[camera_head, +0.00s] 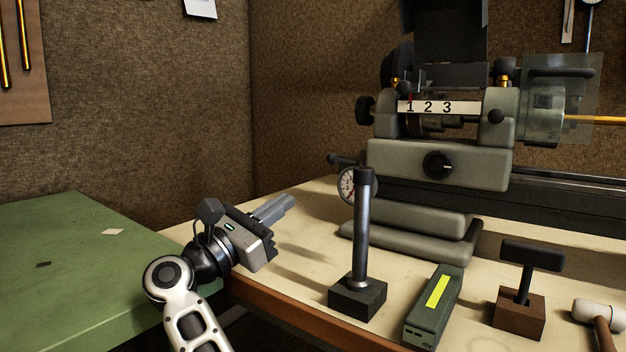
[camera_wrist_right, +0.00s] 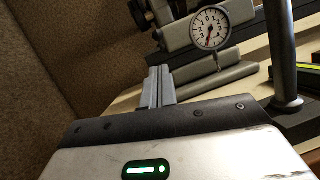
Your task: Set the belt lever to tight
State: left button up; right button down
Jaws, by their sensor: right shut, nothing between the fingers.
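The grey lathe headstock (camera_head: 440,162) stands at the back right, with a "1 2 3" plate and a round black dial on its front. My right gripper (camera_head: 285,204) is over the bench's left part, left of and below the headstock, touching nothing visible. Its fingers (camera_wrist_right: 160,87) are together and empty in the wrist view. My left gripper is not in view.
A dial gauge (camera_head: 347,185) and a dark post on a block (camera_head: 363,235) stand between my gripper and the lathe. A green box (camera_head: 434,307), a black T-handled tool (camera_head: 530,257) and a mallet (camera_head: 598,312) are at the front right. A green table (camera_head: 75,265) is left.

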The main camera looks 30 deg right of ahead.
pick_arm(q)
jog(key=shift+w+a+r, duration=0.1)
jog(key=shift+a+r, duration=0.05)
pick_arm(e)
jog(key=x, duration=1)
pick_arm(q)
jog(key=shift+p, duration=0.3)
pick_arm(e)
jog(key=shift+w, duration=0.1)
